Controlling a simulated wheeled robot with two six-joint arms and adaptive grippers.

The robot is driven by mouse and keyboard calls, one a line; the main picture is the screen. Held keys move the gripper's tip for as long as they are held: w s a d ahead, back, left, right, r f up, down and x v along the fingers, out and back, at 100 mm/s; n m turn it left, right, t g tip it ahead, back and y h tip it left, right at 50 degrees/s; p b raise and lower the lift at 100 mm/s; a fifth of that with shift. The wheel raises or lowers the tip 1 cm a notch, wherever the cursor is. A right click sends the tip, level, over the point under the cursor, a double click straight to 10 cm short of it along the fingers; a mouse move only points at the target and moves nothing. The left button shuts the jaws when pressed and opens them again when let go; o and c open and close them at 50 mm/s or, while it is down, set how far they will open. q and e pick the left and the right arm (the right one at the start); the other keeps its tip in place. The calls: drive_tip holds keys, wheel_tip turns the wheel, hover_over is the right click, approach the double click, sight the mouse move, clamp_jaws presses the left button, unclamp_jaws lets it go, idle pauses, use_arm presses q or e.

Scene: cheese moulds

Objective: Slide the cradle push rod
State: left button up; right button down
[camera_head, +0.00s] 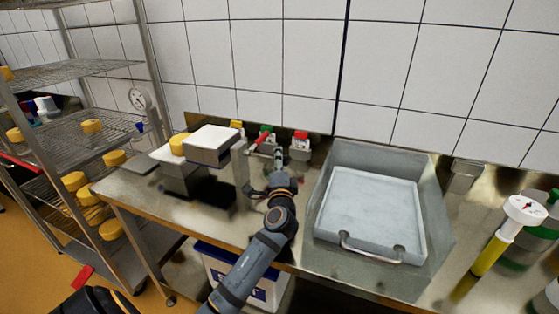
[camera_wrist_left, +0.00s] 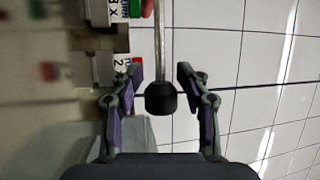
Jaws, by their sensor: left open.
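The push rod (camera_wrist_left: 161,35) is a thin metal bar ending in a round black knob (camera_wrist_left: 160,98) in the left wrist view. My left gripper (camera_wrist_left: 160,75) is open, with one finger on each side of the knob and a visible gap on both sides. In the head view the same gripper (camera_head: 280,158) reaches over the steel table toward the back wall; I cannot make out the knob there. Small labelled blocks with red (camera_head: 301,134) and green (camera_head: 266,129) tops stand behind it. My right gripper does not show.
A steel basin (camera_head: 434,218) with a pale inside and a front handle stands right of my arm. A white-topped box (camera_head: 211,138) and a yellow cheese (camera_head: 179,144) are on the left. A wire rack (camera_head: 85,70) stands far left. A yellow cylinder (camera_head: 490,254) is at right.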

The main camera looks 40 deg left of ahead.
use_arm(q)
drive_tip(key=shift+s, duration=0.1)
drive_tip(key=v, duration=0.7)
drive_tip(key=shift+s+d, duration=0.1)
drive_tip(key=shift+d, duration=0.05)
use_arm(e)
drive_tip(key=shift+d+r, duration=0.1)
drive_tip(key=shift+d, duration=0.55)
